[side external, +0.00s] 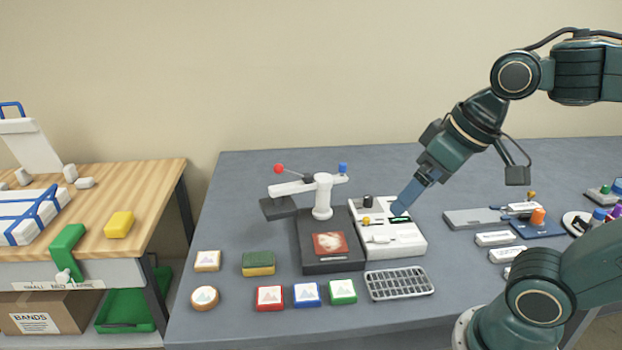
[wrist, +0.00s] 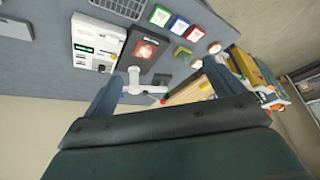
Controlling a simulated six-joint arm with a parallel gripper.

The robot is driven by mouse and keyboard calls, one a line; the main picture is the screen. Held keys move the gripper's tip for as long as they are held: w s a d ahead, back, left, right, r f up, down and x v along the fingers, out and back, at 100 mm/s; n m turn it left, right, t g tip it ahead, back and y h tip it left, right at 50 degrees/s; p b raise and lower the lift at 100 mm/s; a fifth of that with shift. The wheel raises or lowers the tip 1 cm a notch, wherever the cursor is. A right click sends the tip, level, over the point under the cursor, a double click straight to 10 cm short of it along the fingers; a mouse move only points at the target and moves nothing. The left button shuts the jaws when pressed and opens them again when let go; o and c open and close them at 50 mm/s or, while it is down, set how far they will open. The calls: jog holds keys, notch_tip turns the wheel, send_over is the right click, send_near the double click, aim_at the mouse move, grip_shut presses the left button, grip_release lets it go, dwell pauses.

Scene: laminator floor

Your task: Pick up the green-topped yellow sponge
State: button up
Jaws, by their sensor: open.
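The green-topped yellow sponge (side external: 258,264) lies flat on the grey table, left of the press in the side view. Its top is dark green and its lower part yellow. It also shows small in the wrist view (wrist: 183,53), inside the right finger. My gripper (side external: 402,208) is open and empty, above the white control box and well to the right of the sponge. In the wrist view the two fingers of my gripper (wrist: 164,70) stand wide apart with nothing between them up close.
The press (side external: 322,200) with its raised arm and white post stands between my gripper and the sponge. A wooden square tile (side external: 207,261), a round wooden tile (side external: 205,298) and a red tile (side external: 269,298) lie around the sponge. A yellow block (side external: 119,224) sits on the wooden bench.

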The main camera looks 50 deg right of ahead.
jog(key=w+r+m+g, duration=0.1)
jog(key=w+m, duration=0.1)
jog(key=w, duration=0.6)
jog(key=m+g, duration=0.4)
jog(key=m, duration=0.2)
send_over(258, 258)
notch_tip(258, 258, down, 15)
jog(key=shift+w+f, duration=0.1)
jog(key=shift+f, duration=4.35)
jog(key=shift+f, duration=0.1)
jog(key=shift+f, duration=2.5)
jog(key=shift+c, duration=0.2)
jog(key=c, duration=1)
